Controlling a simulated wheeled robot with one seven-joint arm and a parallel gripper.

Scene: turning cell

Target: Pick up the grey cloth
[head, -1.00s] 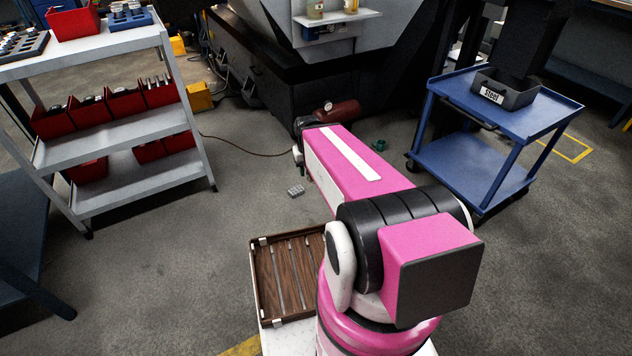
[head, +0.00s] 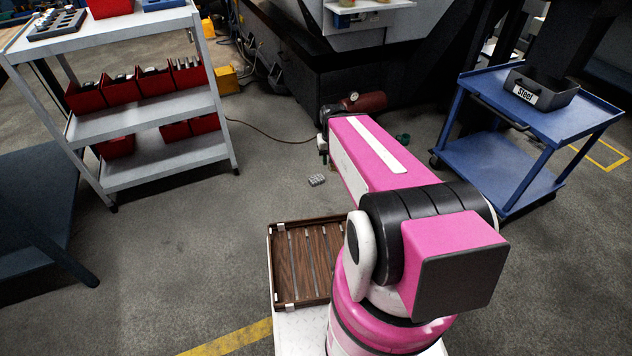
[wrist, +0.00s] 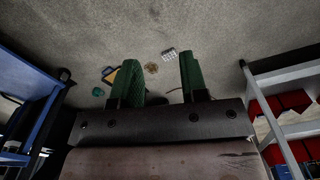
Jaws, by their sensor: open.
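A small light grey piece with a checked surface (head: 317,180) lies on the floor in the head view, left of my arm. It also shows in the wrist view (wrist: 168,53), ahead of the gap between my fingers. I cannot tell for certain that it is the grey cloth; no other grey cloth shows clearly. My gripper (wrist: 158,82) has two green fingers, wide apart, with nothing between them. In the head view my gripper (head: 323,148) is mostly hidden at the far end of my pink arm, above the floor.
A grey shelf trolley (head: 165,105) with red bins stands left. A blue trolley (head: 490,150) bearing a box labelled Steel (head: 540,92) stands right. A red cylinder (head: 365,102) and a green thing (head: 403,138) lie beyond. My slatted wooden tray (head: 283,298) is nearer.

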